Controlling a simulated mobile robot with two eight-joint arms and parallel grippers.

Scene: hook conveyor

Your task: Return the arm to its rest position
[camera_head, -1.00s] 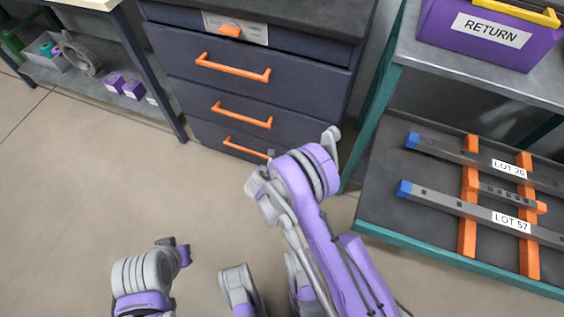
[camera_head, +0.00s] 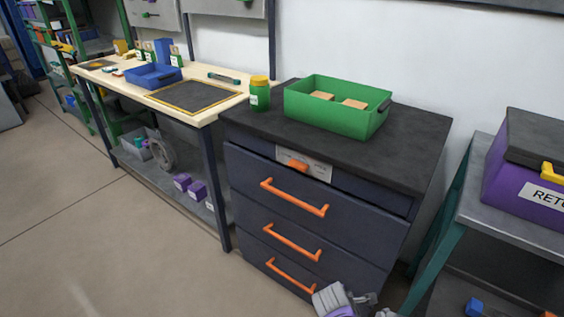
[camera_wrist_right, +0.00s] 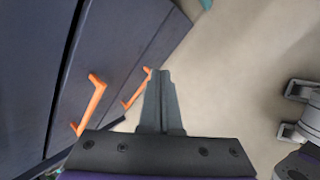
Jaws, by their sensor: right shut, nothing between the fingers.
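In the right wrist view my right gripper (camera_wrist_right: 160,76) is shut, with its fingers together and nothing between them. It is above the floor, beside the dark drawer cabinet (camera_wrist_right: 40,60), whose orange handles show to its left. In the head view only a grey and purple piece of my arm (camera_head: 338,300) shows at the bottom edge, in front of the cabinet's lowest drawer. The gripper's fingers cannot be made out there. My left gripper is not seen in the head view.
The drawer cabinet (camera_head: 300,225) has its drawers shut; a green bin (camera_head: 330,115) and a green jar (camera_head: 259,97) stand on it. A workbench (camera_head: 215,110) is to the left. A metal rack (camera_head: 520,225) with a purple box (camera_head: 535,185) is at right. The floor (camera_head: 120,250) at left is clear.

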